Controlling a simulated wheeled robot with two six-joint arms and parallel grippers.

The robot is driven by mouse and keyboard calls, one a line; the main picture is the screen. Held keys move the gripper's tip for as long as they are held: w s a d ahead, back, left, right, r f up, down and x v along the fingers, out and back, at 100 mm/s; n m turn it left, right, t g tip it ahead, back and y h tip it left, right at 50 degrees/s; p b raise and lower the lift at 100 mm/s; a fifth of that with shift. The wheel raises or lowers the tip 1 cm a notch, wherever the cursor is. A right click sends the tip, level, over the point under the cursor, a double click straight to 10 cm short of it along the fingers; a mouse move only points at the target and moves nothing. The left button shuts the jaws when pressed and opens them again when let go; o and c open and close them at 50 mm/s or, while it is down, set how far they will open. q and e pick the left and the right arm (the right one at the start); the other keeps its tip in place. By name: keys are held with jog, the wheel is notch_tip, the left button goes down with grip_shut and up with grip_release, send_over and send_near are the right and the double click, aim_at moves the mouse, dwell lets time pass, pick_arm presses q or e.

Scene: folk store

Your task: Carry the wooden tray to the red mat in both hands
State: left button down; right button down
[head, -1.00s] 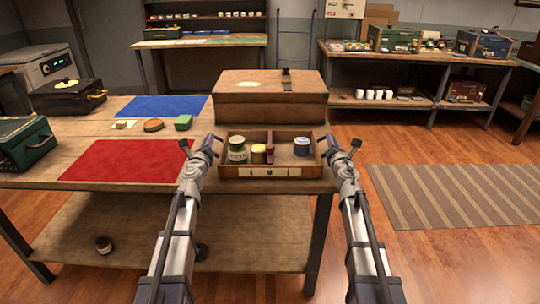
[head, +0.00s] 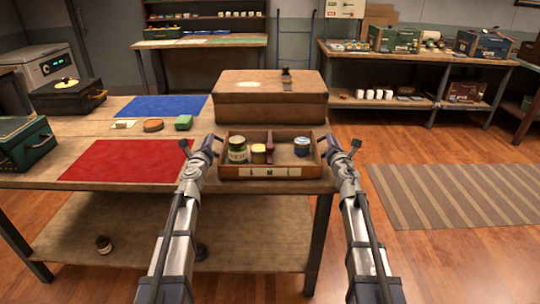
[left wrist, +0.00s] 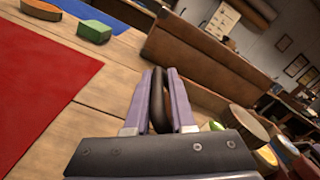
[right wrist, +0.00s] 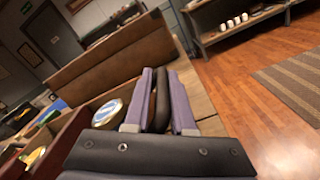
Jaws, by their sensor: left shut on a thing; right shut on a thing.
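The wooden tray (head: 270,172) is at the front right of the workbench, with a label strip on its front and a red-brown divider (head: 270,153). It holds a green jar (head: 237,149), a yellow-labelled jar (head: 258,154) and a blue jar (head: 301,146). My left gripper (head: 213,143) is shut on the tray's left handle, a dark loop between the fingers in the left wrist view (left wrist: 158,105). My right gripper (head: 331,143) is shut on the right handle, seen in the right wrist view (right wrist: 155,105). The red mat (head: 130,160) lies flat and bare to the left. I cannot tell whether the tray touches the bench.
A large brown box (head: 268,100) stands directly behind the tray. A green case (head: 25,145) stands at the bench's left end.

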pick_arm(q)
jog(key=shift+a, duration=0.35)
pick_arm(e)
jog(key=shift+d+r, duration=0.1)
jog(key=shift+d, duration=0.3)
